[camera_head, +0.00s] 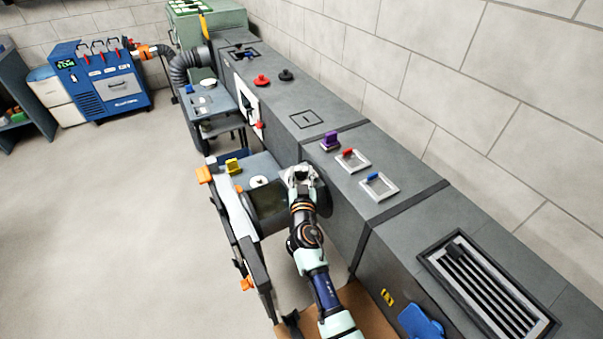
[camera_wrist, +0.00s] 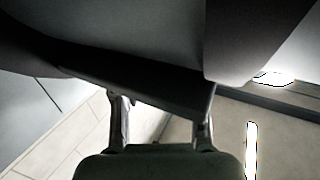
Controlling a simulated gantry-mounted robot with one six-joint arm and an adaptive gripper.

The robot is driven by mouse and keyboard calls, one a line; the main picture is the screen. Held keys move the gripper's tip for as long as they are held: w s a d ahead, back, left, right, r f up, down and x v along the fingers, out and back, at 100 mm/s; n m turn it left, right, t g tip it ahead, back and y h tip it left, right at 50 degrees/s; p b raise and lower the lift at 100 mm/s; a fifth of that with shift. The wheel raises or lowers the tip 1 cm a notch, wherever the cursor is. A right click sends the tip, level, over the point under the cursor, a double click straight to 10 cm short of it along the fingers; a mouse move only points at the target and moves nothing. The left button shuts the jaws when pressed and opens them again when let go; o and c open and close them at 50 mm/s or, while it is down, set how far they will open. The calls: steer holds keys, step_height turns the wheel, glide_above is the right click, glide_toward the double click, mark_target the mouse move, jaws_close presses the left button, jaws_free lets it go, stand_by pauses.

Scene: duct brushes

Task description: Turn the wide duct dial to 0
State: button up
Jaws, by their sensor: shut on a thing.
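My gripper (camera_head: 300,174) is at the near side wall of the long grey duct, beside a dark round part (camera_head: 323,196) that looks like the wide duct dial. The arm covers much of it. In the wrist view my gripper (camera_wrist: 162,110) has one finger at each side of a dark bar (camera_wrist: 150,88), which seems to be the dial's grip. It is shut on this bar. A large grey rounded surface (camera_wrist: 140,30) fills the top of that view. No scale or number is readable, so the dial's setting cannot be told.
The grey duct (camera_head: 345,220) runs along the block wall. On its top are a purple knob (camera_head: 330,140), a red-handled slide (camera_head: 350,157), a blue-handled slide (camera_head: 377,182) and a grille (camera_head: 485,285). The left floor is clear.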

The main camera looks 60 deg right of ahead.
steer(key=n+t+y+p, duration=0.1)
steer(key=p, duration=0.3)
steer(key=n+t+y+p, duration=0.2)
steer(key=p, duration=0.2)
steer(key=shift+s+d+r+t, duration=0.2)
steer(key=shift+r+t, duration=0.1)
steer(key=shift+r, duration=0.1)
steer(key=shift+f+n+t+y+p, duration=0.1)
steer(key=shift+n+t+y+p, duration=0.55)
steer(key=shift+p, duration=0.55)
steer(key=shift+f+n+t+y+p, duration=0.25)
steer(key=shift+n+t+y+p, duration=0.3)
steer(key=shift+t+y, duration=0.15)
steer(key=shift+f, duration=0.1)
steer(key=o, duration=1.2)
steer(key=shift+c, duration=0.2)
steer(key=shift+s, duration=0.1)
steer(key=v, duration=1.2)
steer(key=shift+c, duration=0.2)
